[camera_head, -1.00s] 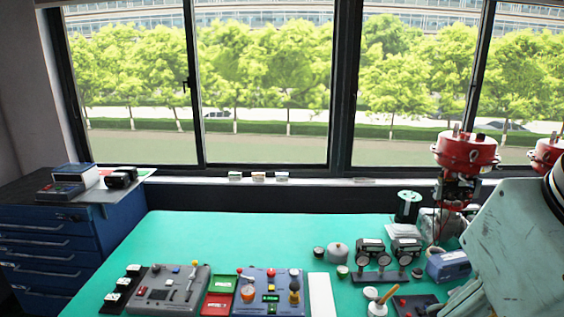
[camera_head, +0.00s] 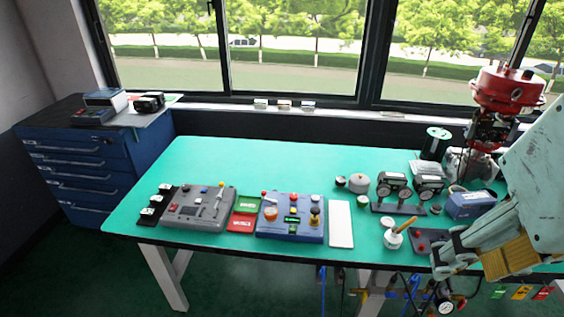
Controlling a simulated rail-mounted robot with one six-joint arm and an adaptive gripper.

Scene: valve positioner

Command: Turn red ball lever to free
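A blue control box (camera_head: 283,232) stands near the front edge of the green table. At its upper left is a small red ball (camera_head: 265,194), which looks like the end of a short lever; its exact setting is too small to read. An orange-red round knob (camera_head: 270,213) sits just below it, and a red button (camera_head: 292,197) is to its right. My arm enters from the right. What looks like my gripper (camera_head: 447,255) is by the table's front right edge, well to the right of the blue box and away from the ball. Its fingers are not clear.
A grey control box (camera_head: 180,222), green and red trays (camera_head: 245,205) and a white plate (camera_head: 341,232) flank the blue box. Twin gauges (camera_head: 393,185), a white pot with a stick (camera_head: 393,238) and a red actuator (camera_head: 507,88) stand right. The table's back left is clear.

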